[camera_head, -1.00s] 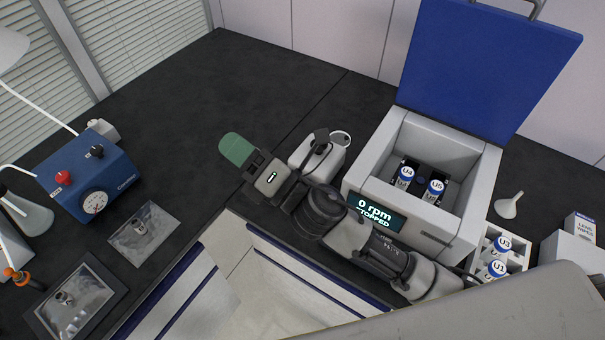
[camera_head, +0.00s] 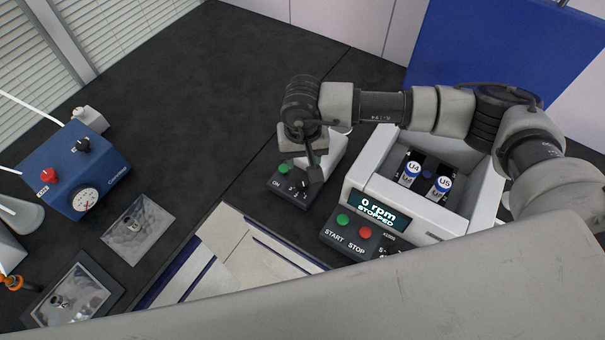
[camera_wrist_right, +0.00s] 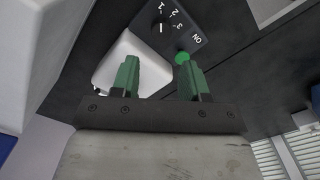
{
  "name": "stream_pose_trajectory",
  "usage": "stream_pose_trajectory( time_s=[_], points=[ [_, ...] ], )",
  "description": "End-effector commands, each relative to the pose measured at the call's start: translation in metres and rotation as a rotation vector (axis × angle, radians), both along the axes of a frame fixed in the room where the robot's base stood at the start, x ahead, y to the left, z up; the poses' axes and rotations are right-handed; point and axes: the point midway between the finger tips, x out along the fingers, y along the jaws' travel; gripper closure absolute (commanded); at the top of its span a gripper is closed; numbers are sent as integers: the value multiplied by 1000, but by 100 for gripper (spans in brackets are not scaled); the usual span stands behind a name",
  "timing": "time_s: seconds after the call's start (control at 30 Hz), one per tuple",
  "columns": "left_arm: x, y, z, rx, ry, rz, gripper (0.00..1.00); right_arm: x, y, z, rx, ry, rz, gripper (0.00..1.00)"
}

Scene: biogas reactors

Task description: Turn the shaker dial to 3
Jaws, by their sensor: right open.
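The shaker (camera_head: 334,150) is a small white device with a dark sloped front panel, partly hidden under my right arm. Its panel has a green button marked ON and a small black dial (camera_head: 302,186) with the numbers 1, 2 and 3. In the right wrist view the dial (camera_wrist_right: 163,27) shows a white mark, but I cannot tell surely which number it points at. My right gripper (camera_wrist_right: 157,58) is open and empty, its green fingers apart above the shaker, not around the dial. In the head view its fingers are mostly hidden. My left gripper is not in view.
Right of the shaker stands an open centrifuge (camera_head: 372,188) reading 0 rpm, stopped, with tubes U4 and U5 inside. A blue box (camera_head: 80,160) with a gauge and two metal plates (camera_head: 140,228) lie at left. The dark bench behind is clear.

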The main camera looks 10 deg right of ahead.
Motion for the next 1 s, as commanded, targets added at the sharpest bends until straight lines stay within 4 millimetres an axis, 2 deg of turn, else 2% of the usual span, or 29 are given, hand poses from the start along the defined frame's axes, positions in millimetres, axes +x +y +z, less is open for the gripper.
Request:
stream_pose_trajectory(
  time_s=[0.3, 0.5, 0.63, 0.87, 0.9, 1.0],
  points=[
    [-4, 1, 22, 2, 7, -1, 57, -2, 1, -58, 3, 7, -3, 55],
    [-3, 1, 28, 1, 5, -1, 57, -1, 1, -84, 4, 4, -3, 55],
    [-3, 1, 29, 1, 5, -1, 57, -1, 1, -91, 4, 3, -2, 55],
    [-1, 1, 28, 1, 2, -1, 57, -1, 1, -92, 5, 1, -1, 55],
    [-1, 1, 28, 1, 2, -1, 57, -1, 1, -92, 5, 1, -1, 57],
    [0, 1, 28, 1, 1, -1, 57, -1, 1, -92, 5, 1, -2, 72]
  ],
)
